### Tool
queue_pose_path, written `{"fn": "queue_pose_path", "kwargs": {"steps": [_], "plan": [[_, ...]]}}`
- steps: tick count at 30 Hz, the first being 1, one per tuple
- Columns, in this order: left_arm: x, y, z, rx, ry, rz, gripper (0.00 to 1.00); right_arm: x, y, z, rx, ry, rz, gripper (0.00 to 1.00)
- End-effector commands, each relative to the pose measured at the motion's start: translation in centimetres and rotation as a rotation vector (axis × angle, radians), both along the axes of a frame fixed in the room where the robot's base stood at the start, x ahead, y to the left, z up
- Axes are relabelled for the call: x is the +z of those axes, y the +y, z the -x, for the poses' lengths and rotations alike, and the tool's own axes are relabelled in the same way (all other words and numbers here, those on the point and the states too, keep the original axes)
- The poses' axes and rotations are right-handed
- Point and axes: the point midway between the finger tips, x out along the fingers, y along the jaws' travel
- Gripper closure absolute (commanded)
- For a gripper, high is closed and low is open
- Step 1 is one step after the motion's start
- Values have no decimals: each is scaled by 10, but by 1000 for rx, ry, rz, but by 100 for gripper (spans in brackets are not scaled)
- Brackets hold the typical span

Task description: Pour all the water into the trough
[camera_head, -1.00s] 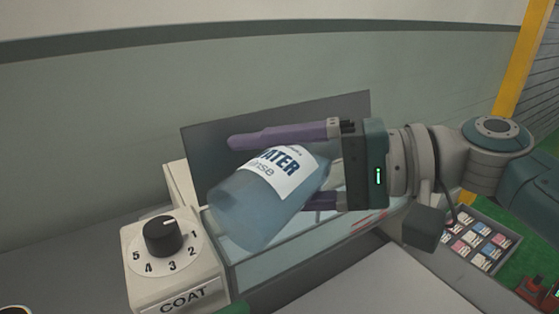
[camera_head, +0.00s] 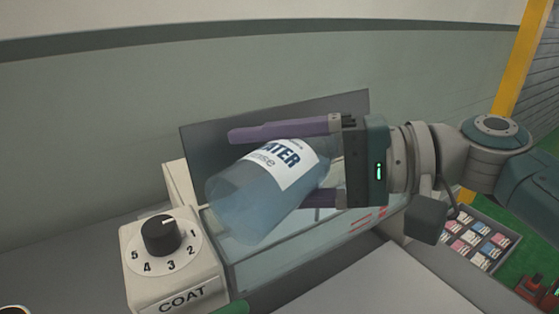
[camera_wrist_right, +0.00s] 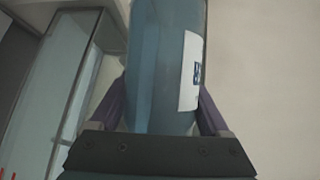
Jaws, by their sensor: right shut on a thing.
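A translucent blue bottle (camera_head: 240,203) with a white label reading "WATER rinse" is tilted over the trough, its lower-left end pointing down and left. My right gripper (camera_head: 283,165) is shut on the bottle, one purple finger on its far side and one partly hidden behind it. In the right wrist view the bottle (camera_wrist_right: 155,70) stands between both fingers. The glass-walled trough (camera_head: 290,255) lies under the bottle and also shows at the left of the right wrist view (camera_wrist_right: 45,80). I cannot tell how much water is in the bottle. My left gripper is not in view.
A white control box (camera_head: 172,265) labelled COAT, with a black knob (camera_head: 160,236), stands at the trough's left end. A dark upright panel (camera_head: 215,145) stands behind the trough. A tray of small pink, white and blue packets (camera_head: 478,240) is at the right.

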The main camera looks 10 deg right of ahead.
Motion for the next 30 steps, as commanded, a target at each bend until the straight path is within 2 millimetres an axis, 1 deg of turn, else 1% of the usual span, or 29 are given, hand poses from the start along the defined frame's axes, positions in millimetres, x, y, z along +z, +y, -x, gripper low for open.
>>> {"fn": "queue_pose_path", "kwargs": {"steps": [30], "plan": [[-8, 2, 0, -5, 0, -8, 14, -1, -1, -1, 1, 42, -52, 100]]}}
